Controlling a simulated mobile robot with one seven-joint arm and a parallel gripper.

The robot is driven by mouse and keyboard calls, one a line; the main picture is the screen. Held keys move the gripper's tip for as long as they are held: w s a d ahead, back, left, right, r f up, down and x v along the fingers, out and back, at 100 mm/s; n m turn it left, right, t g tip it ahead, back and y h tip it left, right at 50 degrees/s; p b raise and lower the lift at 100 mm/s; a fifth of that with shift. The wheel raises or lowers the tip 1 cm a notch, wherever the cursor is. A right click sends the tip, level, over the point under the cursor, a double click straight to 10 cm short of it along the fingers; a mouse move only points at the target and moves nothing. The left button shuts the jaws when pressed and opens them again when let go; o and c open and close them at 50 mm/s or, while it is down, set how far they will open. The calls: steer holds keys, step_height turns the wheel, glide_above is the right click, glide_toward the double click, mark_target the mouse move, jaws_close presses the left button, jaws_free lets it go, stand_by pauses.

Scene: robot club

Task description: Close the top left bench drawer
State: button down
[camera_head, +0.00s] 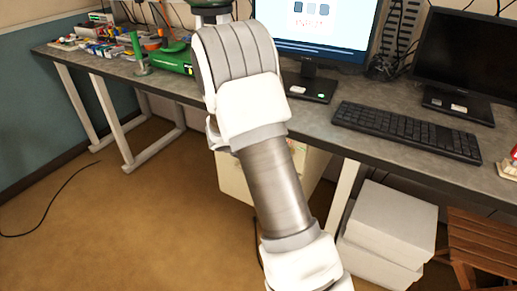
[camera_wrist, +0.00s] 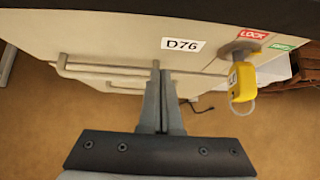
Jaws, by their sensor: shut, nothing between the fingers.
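The drawer unit under the bench shows in the wrist view, with a pale drawer front (camera_wrist: 110,35) bearing a "D76" label. A grey bar handle (camera_wrist: 105,69) runs along the lower part of that front. My gripper (camera_wrist: 160,75) is shut and empty, its fingertips at the right end of the handle; I cannot tell whether they touch it. A lock with a yellow key tag (camera_wrist: 242,82) is to the right of the fingers. In the head view my arm hides most of the drawer unit (camera_head: 312,167), and how far the drawer stands out cannot be told.
The bench top (camera_head: 345,100) carries a monitor (camera_head: 320,28), a keyboard (camera_head: 405,130) and a dark screen (camera_head: 465,52). White boxes (camera_head: 390,230) and a wooden stool (camera_head: 475,240) stand at the lower right. The floor at left is mostly clear, with a black cable (camera_head: 50,205).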

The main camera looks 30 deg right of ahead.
steer(key=a+f+p+v, duration=0.1)
steer(key=p+v, duration=0.2)
steer(key=v, duration=0.8)
steer(key=s+r+m+g+y, duration=0.1)
steer(key=s+r+m+y, duration=0.1)
steer(key=s+r+m, duration=1.15)
steer(key=s+a+r+m+t+y, duration=0.1)
steer(key=s+a+r+m+y, duration=0.2)
steer(key=s+m, duration=0.4)
steer(key=s+a+r+m+t+y, duration=0.1)
steer(key=s+a+m+y, duration=0.1)
steer(key=s+a+m, duration=0.35)
steer(key=s+r+n+p, duration=0.1)
steer(key=s+r+p, duration=0.2)
steer(key=r+p, duration=0.8)
steer(key=shift+a+r+p, duration=0.4)
steer(key=shift+r, duration=0.2)
steer(key=shift+s, duration=0.1)
